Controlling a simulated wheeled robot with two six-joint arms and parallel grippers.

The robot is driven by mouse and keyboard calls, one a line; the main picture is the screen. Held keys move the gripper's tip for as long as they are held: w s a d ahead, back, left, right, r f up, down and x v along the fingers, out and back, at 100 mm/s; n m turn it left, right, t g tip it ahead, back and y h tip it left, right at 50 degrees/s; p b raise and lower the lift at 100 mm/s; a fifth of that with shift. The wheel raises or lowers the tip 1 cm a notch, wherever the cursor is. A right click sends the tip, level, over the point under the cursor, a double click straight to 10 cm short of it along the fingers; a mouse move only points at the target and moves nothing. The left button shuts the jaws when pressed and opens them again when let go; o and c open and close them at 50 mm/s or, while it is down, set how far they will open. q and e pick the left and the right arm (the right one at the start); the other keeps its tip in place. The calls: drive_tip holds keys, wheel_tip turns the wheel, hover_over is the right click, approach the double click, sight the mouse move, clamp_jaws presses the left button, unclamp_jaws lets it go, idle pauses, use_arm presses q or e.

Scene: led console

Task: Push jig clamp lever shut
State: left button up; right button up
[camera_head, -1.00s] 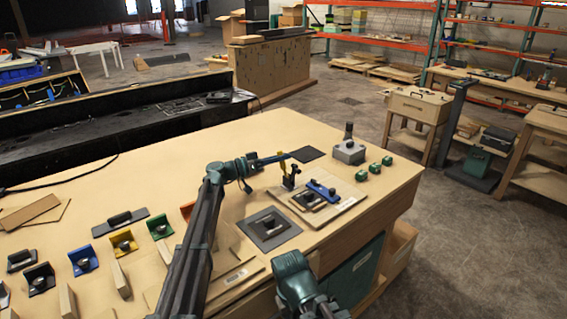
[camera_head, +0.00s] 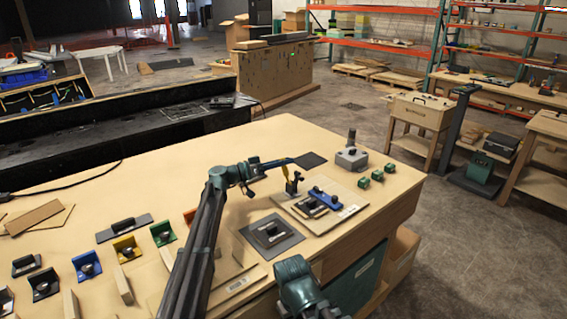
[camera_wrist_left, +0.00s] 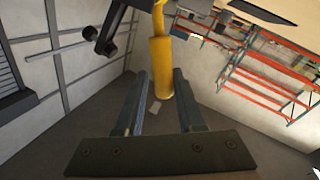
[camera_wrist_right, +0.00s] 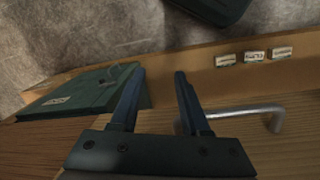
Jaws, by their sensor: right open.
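The jig clamp (camera_head: 292,186) stands at the left back of a light board on the table. Its yellow lever (camera_head: 285,173) stands raised, leaning a little to the left. A blue bar (camera_head: 324,198) lies across dark parts beside it. My left gripper (camera_head: 287,163) is at the lever's upper end. In the left wrist view the yellow lever (camera_wrist_left: 161,68) shows just beyond and between the open fingers (camera_wrist_left: 160,90); I cannot tell whether they touch. My right gripper (camera_wrist_right: 160,85) is open and empty, by the table's front side; its fingertips are unclear in the head view.
A grey plate (camera_head: 270,238) with a dark part lies left of the board (camera_head: 340,212). A grey box with a knob (camera_head: 351,158) and several green blocks (camera_head: 376,175) stand to the right. Coloured brackets (camera_head: 126,248) line the left. A drawer handle (camera_wrist_right: 272,122) is near my right gripper.

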use_arm(q)
wheel_tip(320, 180, up, 3)
drive_tip(key=shift+f+p, duration=0.15)
drive_tip(key=shift+p, duration=0.9)
drive_tip(key=o, duration=0.3)
drive_tip(key=s, duration=0.9)
drive_tip(key=shift+f, duration=0.15)
drive_tip(key=s, duration=0.2)
drive_tip(key=s+r, duration=0.1)
drive_tip(key=s, duration=0.1)
drive_tip(key=s+p, duration=0.1)
drive_tip(key=s, duration=0.2)
drive_tip(key=shift+s+a+r, duration=0.1)
drive_tip(key=shift+a+r, duration=0.15)
drive_tip(key=shift+r, duration=0.1)
drive_tip(key=c, duration=0.3)
drive_tip(key=shift+a+f, duration=0.1)
drive_tip(key=shift+f, duration=0.05)
